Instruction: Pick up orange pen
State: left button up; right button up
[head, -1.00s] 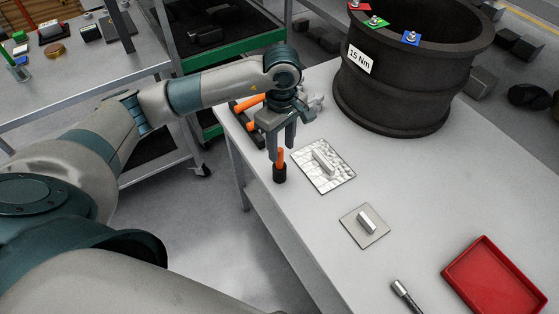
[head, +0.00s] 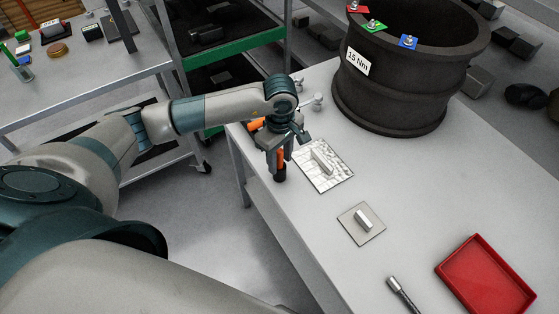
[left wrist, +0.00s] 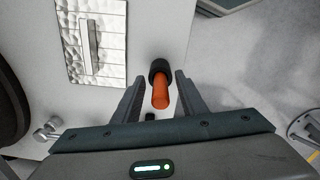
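The orange pen (head: 280,157) stands upright in a small black cup (head: 280,174) near the table's left edge. My left gripper (head: 279,164) points down over the pen, with its fingers on either side of it. In the left wrist view, the orange pen (left wrist: 161,94) rises from the black cup (left wrist: 158,67) between the two fingers of my left gripper (left wrist: 158,78). The fingers are open, and a gap shows on both sides of the pen. My right gripper is not in view.
A large black ring (head: 392,95) stands behind. A red tray (head: 487,278) and a metal tool (head: 402,293) lie at the front right.

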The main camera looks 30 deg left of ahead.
pick_arm(q)
jog(key=c, duration=0.9)
grip_shut()
jog(key=shift+r, duration=0.1)
jog(key=shift+r, duration=0.1)
jog(key=shift+r, duration=0.2)
notch_tip(320, 180, up, 8)
jog(key=b, duration=0.3)
jog(key=shift+r+b, duration=0.15)
jog(key=shift+b, duration=0.15)
jog(key=shift+r, duration=0.5)
